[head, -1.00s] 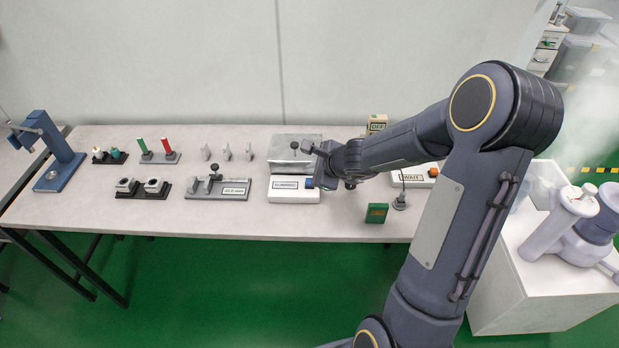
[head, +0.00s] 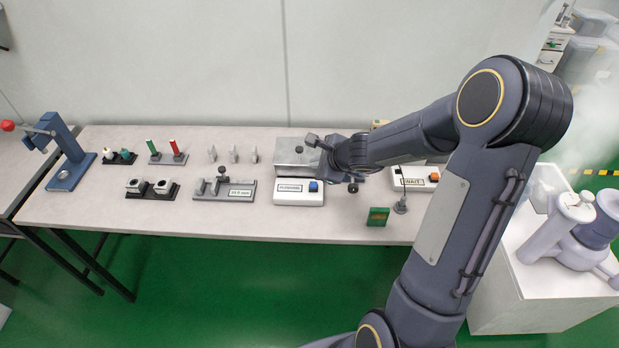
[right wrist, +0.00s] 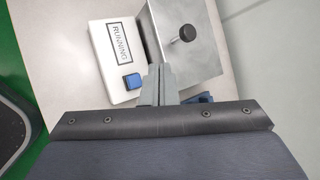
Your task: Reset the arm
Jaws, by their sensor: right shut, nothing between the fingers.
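My right arm comes in from the right in the head view and reaches over the table. Its gripper (head: 332,160) is above the table by the metal box with a knob (head: 296,152) and the white tester labelled RUNNING (head: 298,198). In the right wrist view my gripper (right wrist: 159,72) has its fingers together and empty. The RUNNING tester (right wrist: 112,62) with its blue button (right wrist: 132,81) and the metal box (right wrist: 196,50) lie beyond the fingers. My left gripper is not in view.
A white tester labelled WAIT (head: 414,180) with an orange button stands to the right. A green block (head: 378,216) is near the front edge. Black holders (head: 152,190), a grey fixture (head: 222,189), red and green pins (head: 172,146) and a blue press (head: 70,160) stand to the left.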

